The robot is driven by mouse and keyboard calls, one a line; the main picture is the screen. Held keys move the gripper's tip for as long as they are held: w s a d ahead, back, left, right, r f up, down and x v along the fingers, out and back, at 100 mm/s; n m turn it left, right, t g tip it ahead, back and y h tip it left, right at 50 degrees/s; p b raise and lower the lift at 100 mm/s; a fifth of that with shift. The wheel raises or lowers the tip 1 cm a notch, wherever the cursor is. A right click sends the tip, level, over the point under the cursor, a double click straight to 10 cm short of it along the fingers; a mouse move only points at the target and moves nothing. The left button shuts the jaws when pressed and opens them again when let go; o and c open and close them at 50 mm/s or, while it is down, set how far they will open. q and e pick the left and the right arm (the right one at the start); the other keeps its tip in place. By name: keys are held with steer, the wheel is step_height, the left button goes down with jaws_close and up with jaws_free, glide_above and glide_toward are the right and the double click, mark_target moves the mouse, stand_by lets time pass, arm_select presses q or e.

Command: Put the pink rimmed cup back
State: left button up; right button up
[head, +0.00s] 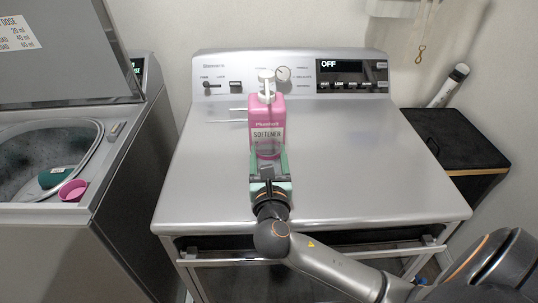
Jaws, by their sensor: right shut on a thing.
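My right gripper (268,157) is over the grey washer top, in front of the pink softener bottle (266,112). Its green fingers are closed on a small clear cup (268,149), which shows pinkish between them. The cup overlaps the lower front of the bottle in the picture, and its rim is hard to make out. I cannot tell whether the cup touches the bottle or the washer top. The bottle stands upright near the control panel, with a white top. My left gripper is out of view.
A black bin (455,140) stands at the right.

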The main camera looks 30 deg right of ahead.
steer(key=shift+f, duration=0.2)
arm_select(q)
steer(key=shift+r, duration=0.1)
arm_select(e)
steer(key=o, duration=1.3)
